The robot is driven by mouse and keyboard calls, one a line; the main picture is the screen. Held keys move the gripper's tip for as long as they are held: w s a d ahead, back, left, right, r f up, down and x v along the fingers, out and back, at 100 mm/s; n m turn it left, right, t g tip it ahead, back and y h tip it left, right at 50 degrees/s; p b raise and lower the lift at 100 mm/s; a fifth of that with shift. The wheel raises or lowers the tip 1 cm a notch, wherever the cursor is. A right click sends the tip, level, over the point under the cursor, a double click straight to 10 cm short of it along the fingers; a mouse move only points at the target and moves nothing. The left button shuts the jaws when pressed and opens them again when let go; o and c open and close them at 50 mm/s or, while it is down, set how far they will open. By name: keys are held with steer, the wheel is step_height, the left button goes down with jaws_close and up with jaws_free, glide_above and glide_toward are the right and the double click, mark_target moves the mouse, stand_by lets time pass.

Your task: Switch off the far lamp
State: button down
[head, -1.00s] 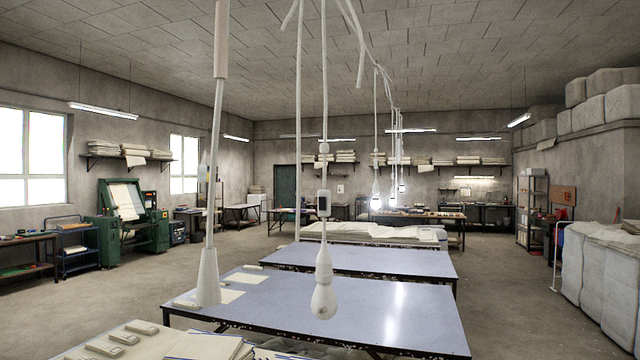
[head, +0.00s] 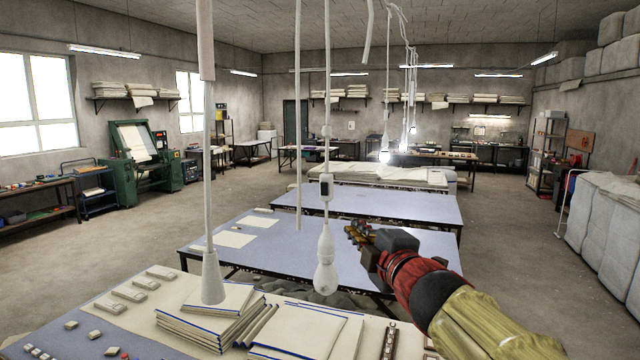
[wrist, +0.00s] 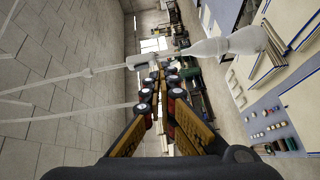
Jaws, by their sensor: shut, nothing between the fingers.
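A white cord lamp with an unlit bulb (head: 326,272) hangs nearest, with a dark-faced inline switch (head: 326,187) higher on its cord. In the wrist view its bulb (wrist: 247,40) is at upper right and its switch (wrist: 138,61) lies close to my fingertips. Farther back hang several more cord lamps; a lit bulb (head: 385,156) and another lit bulb (head: 403,147) glow there. Their switches are too small to make out. My gripper (head: 352,232) is shut and empty, right of the near cord, below its switch; its fingers (wrist: 158,78) also show in the wrist view. Contact with the cord cannot be told.
A white cone-ended hanging pole (head: 212,275) is left of the near lamp. Loose cords hang from above. Wrapped bales (head: 605,235) stand at right; floor at left is open.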

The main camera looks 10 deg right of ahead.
steer(key=a+r+n+t+y, duration=0.1)
steer(key=a+r+n+y, duration=0.2)
steer(key=a+r+n, duration=0.1)
steer(key=shift+s+a+n, duration=0.25)
steer(key=shift+a+n, duration=0.1)
steer(key=shift+n, duration=0.05)
glide_toward(322, 190)
steer(key=w+a+r, duration=0.2)
steer(key=w+a, duration=0.2)
steer(key=shift+w+d+p, duration=0.5)
steer(key=shift+w+p, duration=0.1)
steer(key=shift+w, duration=0.25)
